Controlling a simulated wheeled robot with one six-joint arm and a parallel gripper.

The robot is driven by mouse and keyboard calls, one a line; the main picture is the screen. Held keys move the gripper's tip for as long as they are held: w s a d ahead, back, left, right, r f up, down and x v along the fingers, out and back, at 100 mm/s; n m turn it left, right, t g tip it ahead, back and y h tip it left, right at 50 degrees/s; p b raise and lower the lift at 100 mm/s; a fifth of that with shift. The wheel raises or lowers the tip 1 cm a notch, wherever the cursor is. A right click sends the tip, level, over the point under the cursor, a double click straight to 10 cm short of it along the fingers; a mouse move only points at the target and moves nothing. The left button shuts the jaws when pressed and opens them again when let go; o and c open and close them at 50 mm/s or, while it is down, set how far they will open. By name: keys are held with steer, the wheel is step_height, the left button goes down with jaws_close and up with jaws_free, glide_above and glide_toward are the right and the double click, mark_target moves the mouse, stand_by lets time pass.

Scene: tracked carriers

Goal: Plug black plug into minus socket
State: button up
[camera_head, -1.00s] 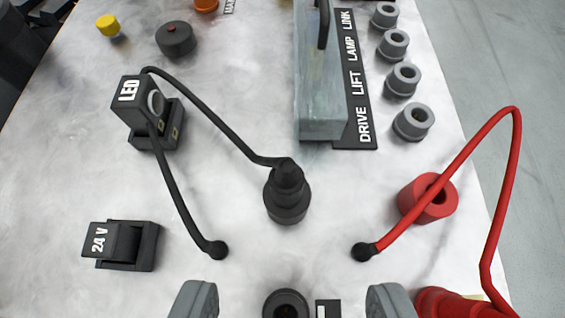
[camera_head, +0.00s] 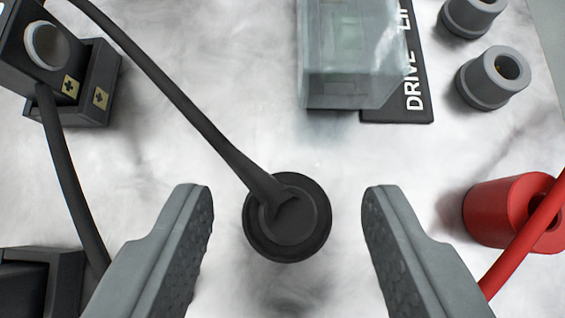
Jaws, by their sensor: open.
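The black plug (camera_head: 287,222) stands upright in the lower middle of the view, seen almost from above, with its black cable (camera_head: 180,95) running off to the upper left. My gripper (camera_head: 285,196) is open. Its two fingers stand to the left and right of the plug, with a clear gap on each side, and touch nothing. The minus socket is not in view now. I cannot tell what the plug's lower end rests in.
A clear cover (camera_head: 352,50) beside the DRIVE label strip (camera_head: 408,95) is ahead. Grey sockets (camera_head: 492,77) stand at upper right. A red socket (camera_head: 512,210) with a red cable (camera_head: 525,245) is close to the right finger.

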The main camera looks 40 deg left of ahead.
mark_target(290, 211)
steer(key=shift+x, duration=1.1)
jaws_close()
step_height(290, 211, up, 10)
steer(key=shift+r, duration=0.1)
